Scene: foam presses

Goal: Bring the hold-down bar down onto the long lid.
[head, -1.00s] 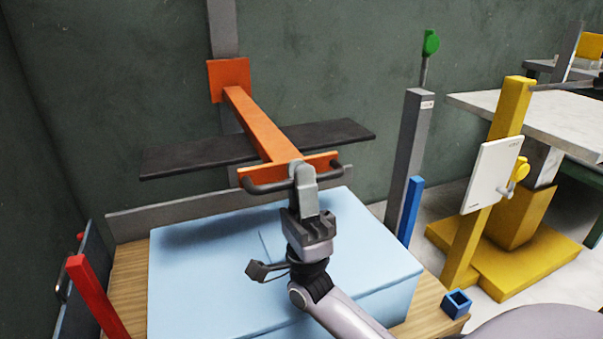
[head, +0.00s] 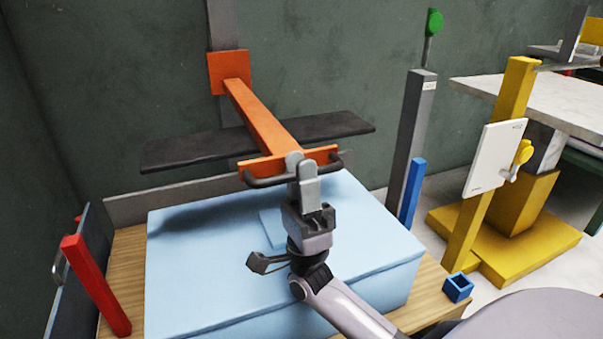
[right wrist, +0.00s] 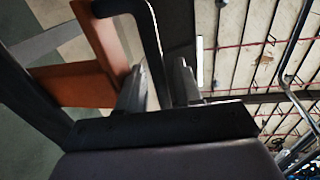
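The hold-down bar (head: 258,122) is an orange arm on a grey upright, with a long black board (head: 190,152) across it and a dark handle (head: 262,182) at its front end. It hangs above a large light-blue block (head: 200,270), with its shadow on the block's top. I cannot make out a separate long lid; a slightly raised patch shows on that top. My right gripper (head: 303,178) is at the handle. In the right wrist view the handle (right wrist: 152,35) runs down between its fingers (right wrist: 160,88), which look closed around it. My left gripper is out of view.
The block rests on a wooden base (head: 125,265). A red post (head: 95,285) stands at left, and a grey post (head: 408,150) with a green knob and a blue post (head: 412,193) at right. A yellow stand (head: 480,190) and a table (head: 550,100) are farther right.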

